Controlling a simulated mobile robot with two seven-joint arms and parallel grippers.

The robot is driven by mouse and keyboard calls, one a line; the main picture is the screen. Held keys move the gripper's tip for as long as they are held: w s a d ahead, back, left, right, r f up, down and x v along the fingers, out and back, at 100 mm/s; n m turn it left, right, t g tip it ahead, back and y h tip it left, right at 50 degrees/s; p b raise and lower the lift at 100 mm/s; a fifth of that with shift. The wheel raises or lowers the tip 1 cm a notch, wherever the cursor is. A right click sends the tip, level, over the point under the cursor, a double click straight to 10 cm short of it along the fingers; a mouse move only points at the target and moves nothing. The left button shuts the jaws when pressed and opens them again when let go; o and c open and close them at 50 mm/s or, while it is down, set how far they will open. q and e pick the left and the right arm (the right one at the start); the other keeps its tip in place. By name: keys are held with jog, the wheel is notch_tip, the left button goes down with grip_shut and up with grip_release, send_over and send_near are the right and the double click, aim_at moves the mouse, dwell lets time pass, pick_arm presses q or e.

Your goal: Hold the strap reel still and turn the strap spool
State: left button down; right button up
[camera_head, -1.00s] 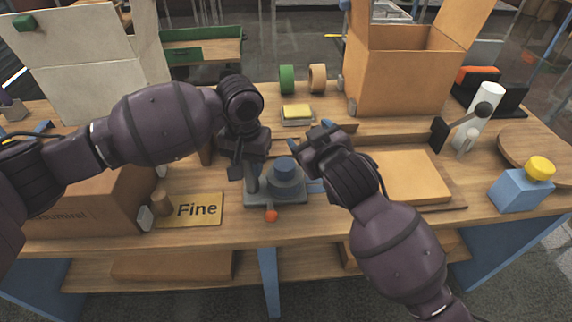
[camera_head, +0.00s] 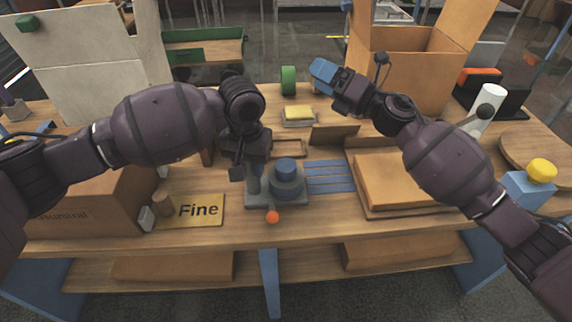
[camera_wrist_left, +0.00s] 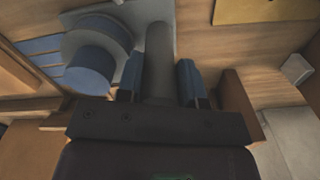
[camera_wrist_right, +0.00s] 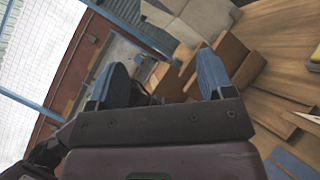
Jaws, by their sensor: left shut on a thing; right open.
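The strap reel (camera_head: 262,201) stands on the bench with a grey base, an upright grey post and an orange ball at its front. Its strap spool (camera_head: 286,180), a grey disc with a blue hub on top, sits right of the post. In the left wrist view the spool (camera_wrist_left: 88,70) is left of the fingers. My left gripper (camera_head: 245,172) is shut on the post (camera_wrist_left: 158,50), which stands between its fingers. My right gripper (camera_head: 322,74) is raised over the back of the bench, away from the spool. Its blue fingers (camera_wrist_right: 160,75) are apart with nothing held.
Blue strips (camera_head: 329,177) lie right of the reel, beside a brown tray with a flat carton (camera_head: 395,180). A "Fine" card (camera_head: 196,210) lies at the left front. An open box (camera_head: 410,65), a green roll (camera_head: 288,80) and a yellow-topped pad (camera_head: 298,115) stand behind.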

jog(key=s+d+f+n+g+h, duration=0.1)
jog(key=s+d+f+n+g, duration=0.15)
jog(key=f+n+g, duration=0.7)
jog(key=n+g+h, duration=0.2)
jog(key=n+g, duration=0.2)
jog(key=n, duration=0.4)
send_near(290, 164)
jog(key=shift+t, duration=0.25)
jog(key=x, duration=1.1)
jog(key=shift+s, duration=0.2)
jog(key=shift+d, duration=0.1)
jog(key=c, duration=0.9)
jog(key=shift+m+t, duration=0.35)
jog(key=shift+t, duration=0.15)
